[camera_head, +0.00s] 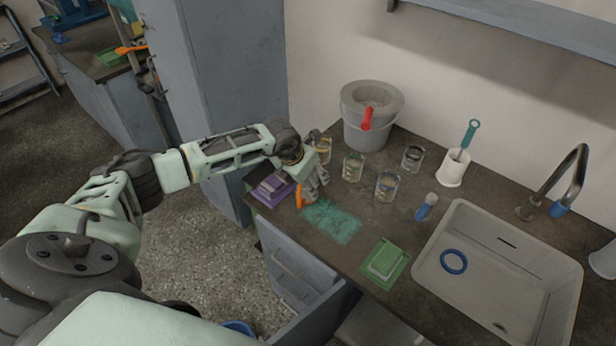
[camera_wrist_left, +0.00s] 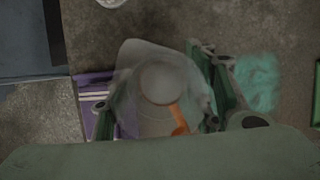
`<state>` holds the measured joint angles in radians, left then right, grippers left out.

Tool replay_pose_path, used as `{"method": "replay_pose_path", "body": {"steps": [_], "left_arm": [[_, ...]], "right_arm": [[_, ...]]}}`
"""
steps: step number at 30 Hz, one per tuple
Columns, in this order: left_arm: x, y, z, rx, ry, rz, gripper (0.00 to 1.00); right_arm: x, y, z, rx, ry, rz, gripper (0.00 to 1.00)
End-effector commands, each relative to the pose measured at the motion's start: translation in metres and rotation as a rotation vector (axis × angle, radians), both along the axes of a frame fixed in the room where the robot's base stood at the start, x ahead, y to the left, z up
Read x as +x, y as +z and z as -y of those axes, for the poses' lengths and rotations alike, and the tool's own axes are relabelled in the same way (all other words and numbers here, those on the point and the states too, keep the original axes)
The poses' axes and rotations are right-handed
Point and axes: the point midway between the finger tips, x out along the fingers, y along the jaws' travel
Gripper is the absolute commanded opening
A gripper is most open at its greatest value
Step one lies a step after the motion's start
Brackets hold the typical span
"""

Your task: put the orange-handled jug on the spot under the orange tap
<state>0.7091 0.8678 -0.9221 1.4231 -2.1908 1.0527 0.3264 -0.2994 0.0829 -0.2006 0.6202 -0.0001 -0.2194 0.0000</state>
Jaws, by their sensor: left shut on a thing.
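The orange-handled jug (camera_wrist_left: 140,70) is a cloudy, see-through vessel between the fingers of my left gripper (camera_wrist_left: 162,108) in the left wrist view. Its orange handle (camera_wrist_left: 179,118) is on the near side. In the head view the orange handle (camera_head: 299,196) shows below my left gripper (camera_head: 312,183), at the near left part of the counter. The gripper is shut on the jug and hides much of it there. I cannot tell if the jug's base touches the counter. I cannot make out an orange tap; the tap at the sink (camera_head: 562,180) has a blue tip. My right gripper is not in view.
Several glass beakers (camera_head: 353,167) stand right of the gripper, with a grey bucket (camera_head: 373,115) behind. A purple stack (camera_head: 271,188) lies to the left, a teal cloth (camera_head: 331,221) in front. A green pad (camera_head: 384,264) lies before the sink (camera_head: 500,262). An orange item (camera_head: 131,49) lies on a far bench.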

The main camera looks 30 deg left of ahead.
Motion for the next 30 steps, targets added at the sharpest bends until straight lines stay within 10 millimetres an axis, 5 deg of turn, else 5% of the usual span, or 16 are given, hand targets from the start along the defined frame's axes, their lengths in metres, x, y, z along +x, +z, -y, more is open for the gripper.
{"method": "replay_pose_path", "body": {"steps": [11,12,18,30], "left_arm": [[0.0005,-0.0061,0.0002,0.000,-0.001,0.002,0.21],[0.0004,-0.0054,0.0001,0.000,-0.001,0.001,0.51],[0.0002,-0.0048,0.0002,0.000,-0.001,0.001,0.69],[0.0003,0.0007,0.0000,0.000,-0.001,0.001,0.69]], "right_arm": [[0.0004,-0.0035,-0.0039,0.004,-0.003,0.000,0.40],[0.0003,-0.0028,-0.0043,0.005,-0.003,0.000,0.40],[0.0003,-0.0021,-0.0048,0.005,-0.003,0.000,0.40],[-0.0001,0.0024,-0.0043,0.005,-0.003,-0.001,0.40]]}}
